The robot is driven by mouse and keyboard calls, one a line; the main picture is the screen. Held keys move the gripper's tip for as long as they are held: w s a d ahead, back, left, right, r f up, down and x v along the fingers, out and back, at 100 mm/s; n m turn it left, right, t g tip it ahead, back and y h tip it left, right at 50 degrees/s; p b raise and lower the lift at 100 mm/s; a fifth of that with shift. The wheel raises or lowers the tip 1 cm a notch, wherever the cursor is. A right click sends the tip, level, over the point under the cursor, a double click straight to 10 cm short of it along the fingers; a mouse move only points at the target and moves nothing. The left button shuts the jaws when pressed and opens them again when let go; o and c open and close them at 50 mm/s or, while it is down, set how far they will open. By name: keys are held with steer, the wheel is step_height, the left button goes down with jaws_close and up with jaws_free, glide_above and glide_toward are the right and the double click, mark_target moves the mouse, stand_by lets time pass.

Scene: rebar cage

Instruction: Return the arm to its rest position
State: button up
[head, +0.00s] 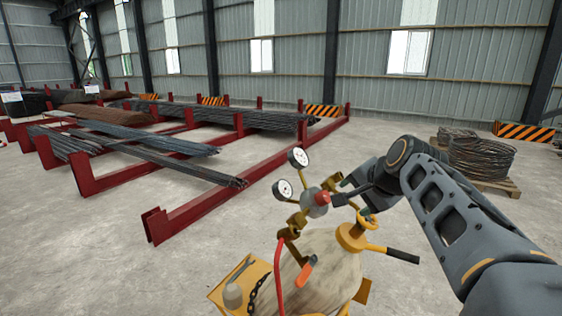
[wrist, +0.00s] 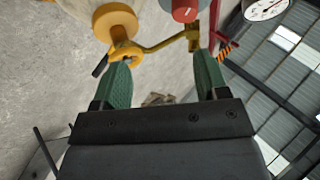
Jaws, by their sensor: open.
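My arm reaches in from the right in the head view, and my gripper (head: 353,204) is over the valve gear of a cylinder cart. In the wrist view my gripper (wrist: 163,68) shows two green fingers spread apart with nothing held between them. A yellow valve part (wrist: 115,28) is close by the left fingertip, and a brass fitting (wrist: 193,38) is close by the right one. I cannot tell whether either finger touches them. In the head view, a red-knobbed regulator (head: 316,203) is just left of the gripper and a yellow valve collar (head: 352,236) is below it.
Two round gauges (head: 283,190) stand up left of the gripper. The cart carries a pale cylinder (head: 328,268) and a yellow tray (head: 238,284). Red racks (head: 200,202) hold rebar at left. Coiled wire (head: 482,158) lies on a pallet at right. Open concrete floor surrounds the cart.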

steer(key=s+a+f+n+g+h, duration=0.1)
steer(key=s+f+n+g, duration=0.1)
steer(key=s+f+n, duration=0.3)
steer(key=s+a+f+n+g+h, duration=0.1)
steer(key=s+f+n, duration=0.4)
steer(key=s+f, duration=0.7)
steer(key=shift+a+f+n+g, duration=0.4)
steer(key=shift+a+f, duration=0.4)
steer(key=shift+f, duration=0.2)
